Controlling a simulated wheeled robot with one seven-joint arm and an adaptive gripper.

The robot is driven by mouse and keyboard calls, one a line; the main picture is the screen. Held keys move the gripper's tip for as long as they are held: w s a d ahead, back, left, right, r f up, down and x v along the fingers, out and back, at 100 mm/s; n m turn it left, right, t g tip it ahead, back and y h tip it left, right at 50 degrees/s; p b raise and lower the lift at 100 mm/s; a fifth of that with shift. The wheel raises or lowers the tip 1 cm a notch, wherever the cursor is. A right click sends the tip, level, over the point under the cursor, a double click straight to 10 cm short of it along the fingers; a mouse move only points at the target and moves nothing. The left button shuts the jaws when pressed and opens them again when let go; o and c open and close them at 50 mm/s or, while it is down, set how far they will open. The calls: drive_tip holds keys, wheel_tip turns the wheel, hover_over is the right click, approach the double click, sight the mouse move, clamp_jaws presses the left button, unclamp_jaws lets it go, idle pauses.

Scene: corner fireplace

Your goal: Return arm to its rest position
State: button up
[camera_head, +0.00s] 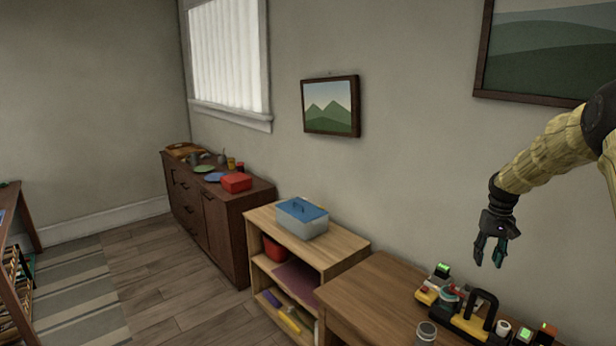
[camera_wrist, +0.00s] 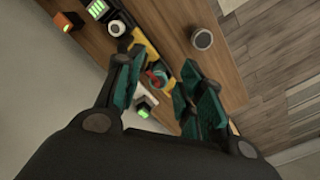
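My gripper (camera_head: 491,252) hangs at the right in the head view, pointing down, above the wooden table (camera_head: 372,297) and apart from it. My arm (camera_head: 545,158) comes in from the right edge in a tan sleeve. In the wrist view the two teal fingers of my gripper (camera_wrist: 158,92) stand wide apart with nothing held between them. Below them, out of contact as far as I can tell, is a yellow and black item with a handle (camera_wrist: 146,50), which also shows in the head view (camera_head: 468,322).
A grey cup (camera_head: 427,333) and several small devices with green lights (camera_head: 441,271) share the table. A shelf with a blue-lidded box (camera_head: 302,218) adjoins it. A dark sideboard (camera_head: 222,222) stands further back. A framed picture (camera_head: 548,50) hangs behind my arm. Air around the gripper is clear.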

drive_tip(key=s+a+f+b, duration=0.2)
drive_tip(key=s+a+f, duration=0.45)
drive_tip(key=f, duration=0.55)
drive_tip(key=s+a+f+n+b, duration=0.1)
drive_tip(key=s+a+f, duration=0.5)
drive_tip(key=f, duration=0.6)
drive_tip(key=s+a+f+b, duration=0.2)
drive_tip(key=s+a+f, duration=0.3)
drive_tip(key=s+f, duration=0.5)
drive_tip(key=s+a+f+b, duration=0.3)
drive_tip(key=s+a+f, duration=0.4)
drive_tip(key=s+f, duration=0.55)
drive_tip(key=s+a+b, duration=0.1)
drive_tip(key=s+a, duration=0.2)
drive_tip(key=s, duration=0.7)
drive_tip(key=s+a+f+n+b, duration=0.1)
drive_tip(key=s+a, duration=0.2)
drive_tip(key=s, duration=0.7)
drive_tip(key=shift+s, duration=0.3)
